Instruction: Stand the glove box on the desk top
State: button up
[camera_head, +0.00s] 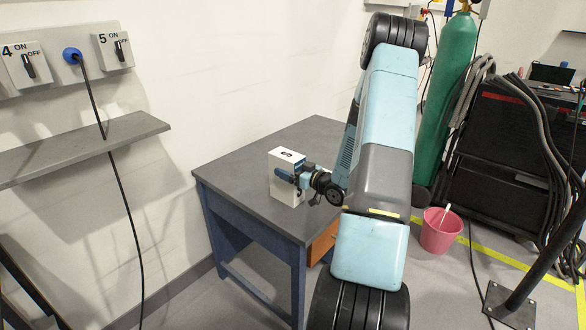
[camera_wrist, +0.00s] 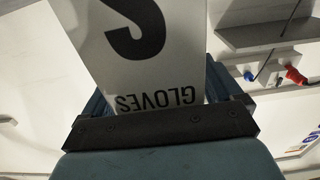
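The glove box (camera_head: 290,193) is a white upright carton with a black "S" on its top face. It is at the desk top (camera_head: 240,165), near the middle, and its base appears to meet the surface; a small gap cannot be ruled out. My gripper (camera_head: 288,176) reaches it from the right, with a blue finger across its near side. In the wrist view the box (camera_wrist: 165,75) sits between both fingers, close against them, with "S" and upside-down "GLOVES" showing. My gripper (camera_wrist: 160,100) looks shut on it. The box's far side is hidden.
The desk has bare room left of and behind the box. A wall shelf (camera_head: 80,148) and switch boxes (camera_head: 27,66) are at the left. A pink bucket (camera_head: 440,232), green cylinder (camera_head: 445,105) and black cabinet (camera_head: 490,135) stand at the right. My arm hides part of the desk's right side.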

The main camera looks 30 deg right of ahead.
jog(key=shift+o, duration=0.5)
jog(key=shift+s+d, duration=0.1)
jog(key=shift+s+d, duration=0.1)
jog(key=shift+s, duration=0.15)
jog(key=v, duration=1.1)
jog(key=shift+s, duration=0.2)
jog(key=shift+r, duration=0.1)
